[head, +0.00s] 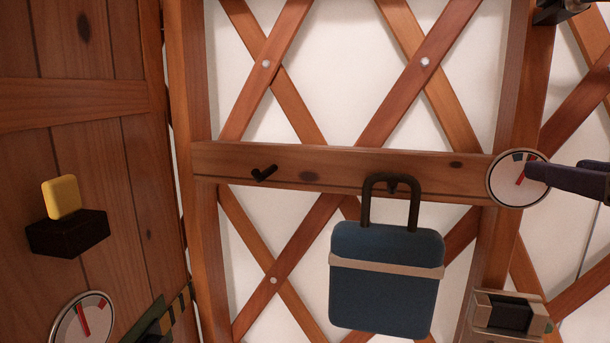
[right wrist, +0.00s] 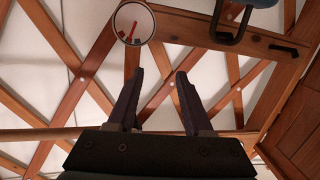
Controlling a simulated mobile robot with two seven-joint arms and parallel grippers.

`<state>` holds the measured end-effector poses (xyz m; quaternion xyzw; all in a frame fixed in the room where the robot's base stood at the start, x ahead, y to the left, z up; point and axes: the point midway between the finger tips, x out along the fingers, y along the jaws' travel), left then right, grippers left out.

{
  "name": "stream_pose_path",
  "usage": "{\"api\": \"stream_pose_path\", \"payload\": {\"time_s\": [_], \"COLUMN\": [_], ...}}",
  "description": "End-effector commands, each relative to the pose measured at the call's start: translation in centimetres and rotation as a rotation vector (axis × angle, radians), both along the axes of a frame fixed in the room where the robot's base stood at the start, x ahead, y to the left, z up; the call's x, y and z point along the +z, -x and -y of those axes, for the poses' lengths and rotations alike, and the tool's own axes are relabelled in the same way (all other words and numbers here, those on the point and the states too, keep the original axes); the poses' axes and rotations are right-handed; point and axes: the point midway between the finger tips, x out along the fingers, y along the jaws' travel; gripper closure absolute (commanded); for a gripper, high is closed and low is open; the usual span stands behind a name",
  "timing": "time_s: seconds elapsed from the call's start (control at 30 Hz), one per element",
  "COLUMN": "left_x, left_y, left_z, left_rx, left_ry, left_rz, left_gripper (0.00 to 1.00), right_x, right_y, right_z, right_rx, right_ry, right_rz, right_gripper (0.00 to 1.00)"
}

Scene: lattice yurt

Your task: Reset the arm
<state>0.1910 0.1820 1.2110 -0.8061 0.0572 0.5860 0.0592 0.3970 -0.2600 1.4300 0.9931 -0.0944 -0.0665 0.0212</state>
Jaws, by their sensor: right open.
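My right gripper (head: 556,172) comes in from the right edge of the head view, its dark fingers overlapping the right side of a round white gauge. In the right wrist view my right gripper (right wrist: 160,74) is open, with its two fingers apart and nothing between them. Beyond them are the wooden lattice and white wall covering. My left gripper is not in view.
A gauge (head: 505,183) with a red needle is on the lattice post. A blue bag (head: 385,284) hangs by its handle from the rail (head: 350,168); an empty black hook (head: 264,173) is further left. A yellow block (head: 61,197) tops a dark box (head: 66,236) on the left boards.

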Motion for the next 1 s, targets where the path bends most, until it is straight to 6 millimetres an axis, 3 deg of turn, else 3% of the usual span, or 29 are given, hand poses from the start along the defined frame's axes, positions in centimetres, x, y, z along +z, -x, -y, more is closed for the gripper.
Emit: {"api": "stream_pose_path", "payload": {"time_s": [0.03,0.1,0.17,0.2,0.27,0.3,0.37,0.4,0.43,0.6,0.7,0.83,1.0], "left_x": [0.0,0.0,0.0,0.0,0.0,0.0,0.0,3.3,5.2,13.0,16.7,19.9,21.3], "left_y": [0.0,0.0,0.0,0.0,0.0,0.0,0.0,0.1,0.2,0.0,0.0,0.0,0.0], "left_z": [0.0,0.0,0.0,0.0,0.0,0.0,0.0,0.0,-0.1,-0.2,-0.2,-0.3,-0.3], "left_rx": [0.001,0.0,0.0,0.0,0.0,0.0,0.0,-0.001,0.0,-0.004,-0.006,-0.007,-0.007], "left_ry": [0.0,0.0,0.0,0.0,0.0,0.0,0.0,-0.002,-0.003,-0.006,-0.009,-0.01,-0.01], "left_rz": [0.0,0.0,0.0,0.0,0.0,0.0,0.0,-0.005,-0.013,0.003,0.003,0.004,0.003], "left_gripper": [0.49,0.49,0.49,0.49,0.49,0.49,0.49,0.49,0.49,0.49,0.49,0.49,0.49], "right_x": [-4.1,-9.2,-13.1,-15.4,-18.4,-20.0,-21.9,-18.5,-16.4,-8.9,-5.3,-2.1,-0.6], "right_y": [1.5,4.2,7.3,9.6,13.5,16.4,21.0,21.3,20.9,20.8,20.8,20.7,20.7], "right_z": [-1.0,-2.5,-3.8,-4.6,-5.9,-6.7,-7.8,-7.9,-7.8,-7.8,-7.8,-7.8,-7.7], "right_rx": [0.023,0.061,0.098,0.127,0.175,0.209,0.268,0.274,0.27,0.267,0.266,0.265,0.264], "right_ry": [-0.009,-0.019,-0.025,-0.027,-0.029,-0.031,-0.031,-0.028,-0.028,-0.03,-0.03,-0.03,-0.03], "right_rz": [-0.157,-0.369,-0.548,-0.667,-0.844,-0.962,-1.138,-1.152,-1.141,-1.138,-1.137,-1.136,-1.135], "right_gripper": [0.49,0.49,0.49,0.49,0.49,0.49,0.49,0.49,0.49,0.49,0.49,0.49,0.49]}}
